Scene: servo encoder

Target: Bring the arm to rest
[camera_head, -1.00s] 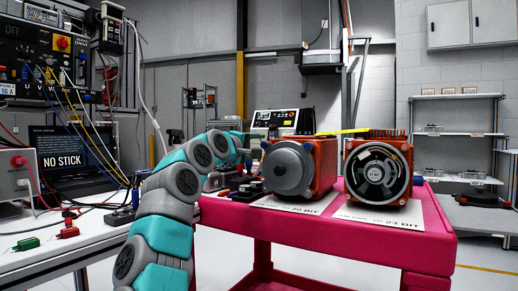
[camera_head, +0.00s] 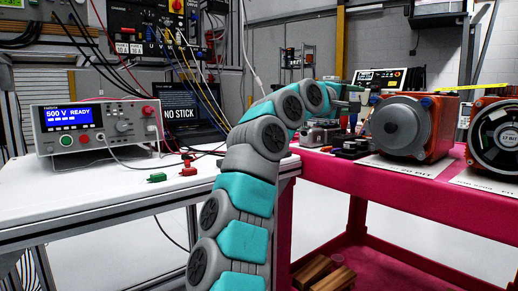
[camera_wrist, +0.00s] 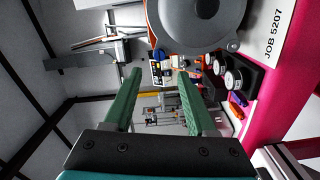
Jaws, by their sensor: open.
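My gripper (camera_wrist: 159,76) is open, with two green fingers apart in the wrist view. No object shows gripped between them; the background is seen through the gap. In the head view my teal and grey arm rises from the bottom centre and bends right over the pink cart (camera_head: 345,176). Its far end is beside the left orange-and-grey motor (camera_head: 402,127), and the fingers are too small there to make out. The wrist view is turned sideways, with the grey motor face (camera_wrist: 203,18) at its top and the pink cart (camera_wrist: 283,92) at its right.
A second orange motor (camera_head: 496,133) stands at the right. A white bench (camera_head: 105,190) at left carries a tester (camera_head: 97,128) reading "500 V READY", a laptop (camera_head: 182,112) reading "NO STICK", and red and green clips (camera_head: 188,168). Small parts (camera_head: 350,145) lie near the arm's end. Cables hang behind.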

